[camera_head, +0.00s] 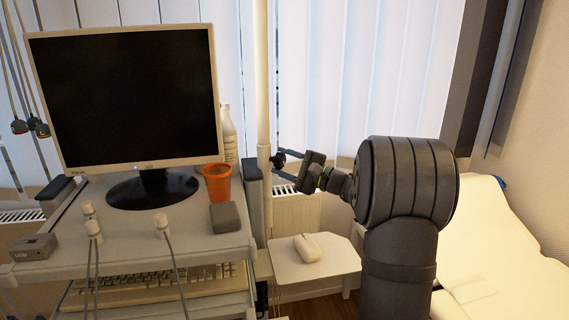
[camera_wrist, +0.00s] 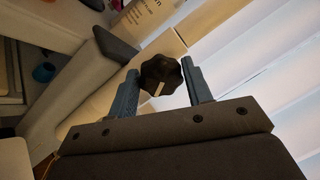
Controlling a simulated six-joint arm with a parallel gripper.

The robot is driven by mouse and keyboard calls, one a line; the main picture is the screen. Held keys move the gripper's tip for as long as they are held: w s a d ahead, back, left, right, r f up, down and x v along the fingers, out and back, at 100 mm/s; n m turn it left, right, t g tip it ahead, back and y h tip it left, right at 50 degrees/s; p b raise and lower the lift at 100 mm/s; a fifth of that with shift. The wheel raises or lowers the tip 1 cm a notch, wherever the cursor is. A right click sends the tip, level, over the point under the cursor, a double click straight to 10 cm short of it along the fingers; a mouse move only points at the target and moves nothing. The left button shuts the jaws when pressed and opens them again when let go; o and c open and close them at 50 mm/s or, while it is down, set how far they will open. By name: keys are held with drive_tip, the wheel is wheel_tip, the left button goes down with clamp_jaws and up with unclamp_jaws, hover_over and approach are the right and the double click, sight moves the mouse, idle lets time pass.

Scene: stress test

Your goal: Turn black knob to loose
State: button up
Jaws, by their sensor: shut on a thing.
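The black knob (camera_wrist: 161,75) has a lobed rim and a small pale mark on its face. In the wrist view it sits between the two fingers of my gripper (camera_wrist: 160,88). The fingers are blue-grey and shut on the knob's sides. In the head view my gripper (camera_head: 283,166) reaches left from my dark arm to the cream pole, and the knob (camera_head: 277,160) shows small and dark at the pole's side. The knob's far side and its shaft are hidden.
The cream pole (camera_head: 262,90) stands upright beside the cart. A monitor (camera_head: 130,95), an orange cup (camera_head: 217,183) and a grey box (camera_head: 225,217) are on the cart at left. A small shelf (camera_head: 335,262) with a white mouse (camera_head: 308,247) lies below my gripper. A white couch (camera_head: 500,250) is at right.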

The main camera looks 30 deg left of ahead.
drive_tip(key=shift+f, duration=0.1)
idle(0.3)
drive_tip(key=o, duration=0.9)
drive_tip(key=shift+o, duration=0.2)
drive_tip(key=w+d+f, duration=0.1)
drive_tip(key=d+f, duration=0.1)
drive_tip(key=d, duration=1.5)
drive_tip(key=shift+w+f, duration=0.2)
drive_tip(key=shift+f, duration=0.05)
drive_tip(key=a+r, duration=0.1)
drive_tip(key=a, duration=0.4)
drive_tip(key=s+a, duration=0.1)
drive_tip(key=a, duration=0.5)
drive_tip(key=a+r, duration=0.1)
drive_tip(key=a, duration=0.5)
drive_tip(key=shift+s+r, duration=0.2)
drive_tip(key=shift+r, duration=0.15)
